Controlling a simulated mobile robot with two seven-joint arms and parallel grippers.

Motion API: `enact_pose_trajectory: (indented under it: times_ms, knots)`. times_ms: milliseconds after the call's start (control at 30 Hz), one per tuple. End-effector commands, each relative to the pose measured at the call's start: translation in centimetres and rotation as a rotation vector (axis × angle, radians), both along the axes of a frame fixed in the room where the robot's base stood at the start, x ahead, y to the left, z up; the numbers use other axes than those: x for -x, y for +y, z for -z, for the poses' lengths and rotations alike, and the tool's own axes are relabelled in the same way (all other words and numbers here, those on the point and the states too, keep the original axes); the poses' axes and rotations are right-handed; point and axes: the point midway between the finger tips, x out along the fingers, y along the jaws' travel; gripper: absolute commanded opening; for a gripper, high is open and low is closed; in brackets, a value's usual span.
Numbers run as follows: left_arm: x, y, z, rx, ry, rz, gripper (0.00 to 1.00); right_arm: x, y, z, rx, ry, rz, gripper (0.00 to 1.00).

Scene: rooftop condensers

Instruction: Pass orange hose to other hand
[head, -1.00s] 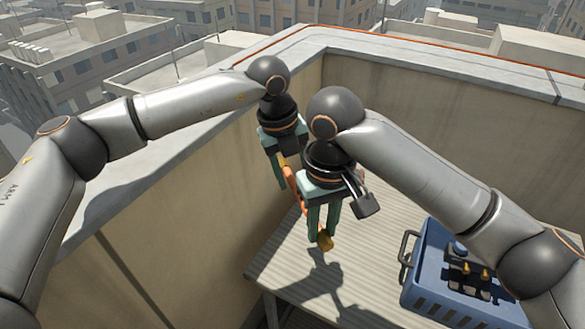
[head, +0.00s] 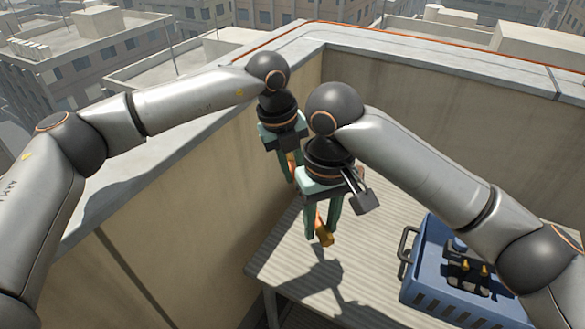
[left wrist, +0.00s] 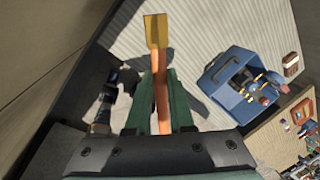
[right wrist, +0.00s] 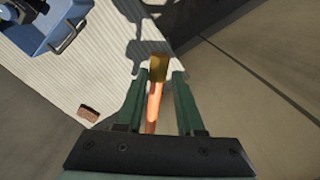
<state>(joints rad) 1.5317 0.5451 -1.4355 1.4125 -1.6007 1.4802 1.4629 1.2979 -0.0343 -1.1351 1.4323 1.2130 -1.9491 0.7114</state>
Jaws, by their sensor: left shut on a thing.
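The orange hose (left wrist: 161,95) with a brass-coloured end (head: 324,237) hangs above the grey ribbed table. My left gripper (head: 291,174) is shut on the hose, which runs out between its green fingers in the left wrist view. My right gripper (head: 321,226) is open around the hose near the brass end, with its fingers apart on either side. In the right wrist view the hose (right wrist: 153,105) stands between the two spread fingers, with a gap on each side. In the head view my right gripper hides part of the hose.
The ribbed table (head: 290,250) below is mostly bare and carries shadows. A blue crate (head: 425,283) with fittings inside stands on its right side. A beige parapet wall (head: 170,220) runs close behind and left of the grippers. A small reddish-brown block (right wrist: 88,113) shows in the right wrist view.

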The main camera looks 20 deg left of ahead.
Motion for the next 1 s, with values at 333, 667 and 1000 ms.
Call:
enact_pose_trajectory:
  times_ms: [333,667,1000]
  knots:
    - [0.0,0.0,0.0,0.000,0.000,-0.001,0.00,0.0,0.0,0.0,0.001,-0.001,0.003,0.62]
    - [0.0,0.1,0.0,-0.001,0.001,-0.002,0.00,-0.1,0.0,-1.8,0.000,-0.004,0.004,0.62]
    - [0.0,0.1,0.0,-0.001,0.001,-0.002,0.00,-0.1,-0.1,-8.4,0.002,-0.006,0.004,0.62]
